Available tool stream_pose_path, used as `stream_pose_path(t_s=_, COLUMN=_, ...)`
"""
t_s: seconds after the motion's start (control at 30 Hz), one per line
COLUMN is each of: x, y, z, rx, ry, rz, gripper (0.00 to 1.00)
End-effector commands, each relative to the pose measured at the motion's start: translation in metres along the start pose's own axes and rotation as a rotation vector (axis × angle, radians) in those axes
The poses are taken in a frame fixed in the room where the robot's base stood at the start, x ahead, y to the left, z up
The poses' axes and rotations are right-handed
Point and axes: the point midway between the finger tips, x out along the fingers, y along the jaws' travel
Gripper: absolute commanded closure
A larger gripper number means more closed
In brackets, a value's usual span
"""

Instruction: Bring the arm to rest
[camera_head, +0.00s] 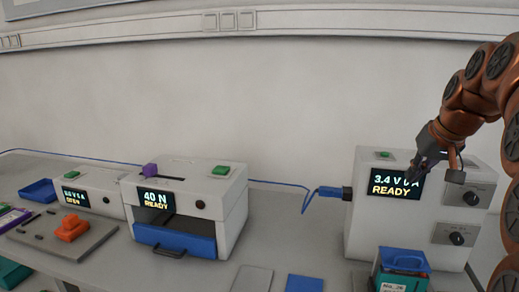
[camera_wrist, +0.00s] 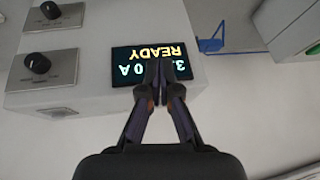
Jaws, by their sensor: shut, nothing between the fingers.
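My gripper (camera_head: 420,172) is at the end of my copper-coloured arm, at the right of the head view. It is in front of the white battery cycler (camera_head: 365,232), beside its display (camera_head: 396,183), which reads 3.4 V and READY. In the wrist view my gripper (camera_wrist: 162,70) has its dark fingers together, with nothing between them. The fingertips overlap the lower edge of the display (camera_wrist: 125,65) there. I cannot tell whether they touch it.
A white box (camera_head: 225,211) reading 40 N with a blue drawer (camera_head: 172,238) stands mid-table. A smaller white device (camera_head: 108,192) is to its left. A blue-lidded container (camera_head: 404,260) stands before the cycler.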

Motion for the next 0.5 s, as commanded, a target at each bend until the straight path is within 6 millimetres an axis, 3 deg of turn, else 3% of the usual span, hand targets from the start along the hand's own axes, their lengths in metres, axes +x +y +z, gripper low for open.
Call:
stream_pose_path(t_s=0.03, x=0.005, y=-0.015, z=0.015, rx=-0.01, ry=-0.029, rz=-0.009, gripper=1.0)
stream_pose_path(t_s=0.2, x=0.026, y=-0.053, z=0.065, rx=-0.031, ry=-0.126, rz=-0.024, gripper=1.0)
stream_pose_path(t_s=0.5, x=0.053, y=-0.102, z=0.172, rx=-0.08, ry=-0.303, rz=-0.021, gripper=1.0)
